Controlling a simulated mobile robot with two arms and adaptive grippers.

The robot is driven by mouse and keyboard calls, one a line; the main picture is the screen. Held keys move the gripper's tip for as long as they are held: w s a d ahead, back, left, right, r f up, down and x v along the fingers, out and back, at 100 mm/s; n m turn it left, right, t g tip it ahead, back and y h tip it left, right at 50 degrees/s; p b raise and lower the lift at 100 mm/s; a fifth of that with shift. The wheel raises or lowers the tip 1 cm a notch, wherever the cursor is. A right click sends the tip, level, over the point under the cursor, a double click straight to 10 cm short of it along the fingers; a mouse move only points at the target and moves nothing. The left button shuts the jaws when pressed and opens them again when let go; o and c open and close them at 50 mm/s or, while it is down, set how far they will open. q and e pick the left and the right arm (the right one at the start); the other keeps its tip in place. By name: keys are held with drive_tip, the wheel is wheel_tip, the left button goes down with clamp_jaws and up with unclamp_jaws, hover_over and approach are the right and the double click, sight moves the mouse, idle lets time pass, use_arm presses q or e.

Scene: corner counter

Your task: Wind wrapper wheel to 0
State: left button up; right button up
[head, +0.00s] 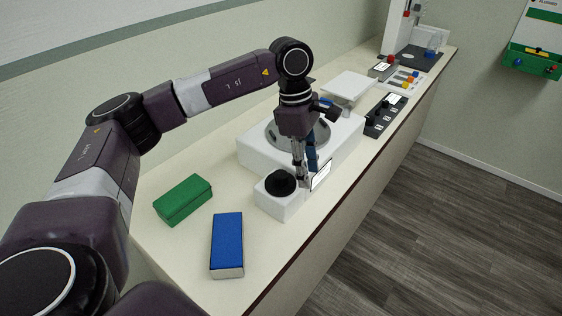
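A white machine (345,150) stands on the counter with a grey round plate (322,138) on top, partly hidden behind my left gripper. In front of it is a small white box (272,203) with a round black knob (281,183) on its top and a small white display (321,177) at its right. I cannot tell for certain which round part is the wrapper wheel. My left gripper (303,178) points down just right of the black knob, near the display. Its fingertips look close together, but I cannot tell whether they touch anything. My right gripper is out of view.
A green block (183,199) and a blue block (227,245) lie on the near counter (180,255). Beyond the machine are a white raised plate (349,85), a black control panel (386,115) and other devices. The counter's right edge drops to the floor.

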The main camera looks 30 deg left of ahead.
sight(281, 174)
use_arm(q)
drive_tip(key=a, duration=0.2)
drive_tip(key=a+r+y, duration=0.1)
drive_tip(key=a, duration=0.2)
drive_tip(key=a+r+y, duration=0.1)
drive_tip(key=a, duration=0.1)
drive_tip(key=shift+s+a+r, duration=0.15)
drive_tip(key=shift+a, duration=0.2)
drive_tip(key=shift+f+p, duration=0.3)
drive_tip(key=shift+f, duration=0.1)
wheel_tip(281, 174, down, 6)
drive_tip(key=shift+r+p, duration=0.1)
drive_tip(key=shift+p, duration=0.65)
drive_tip(key=shift+d+f, duration=0.15)
drive_tip(key=shift+f, duration=0.15)
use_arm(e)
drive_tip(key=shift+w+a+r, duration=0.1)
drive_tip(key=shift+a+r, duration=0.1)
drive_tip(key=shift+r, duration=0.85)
use_arm(q)
drive_tip(key=c, duration=0.9)
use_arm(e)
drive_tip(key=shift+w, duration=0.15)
use_arm(q)
drive_tip(key=shift+n, duration=0.3)
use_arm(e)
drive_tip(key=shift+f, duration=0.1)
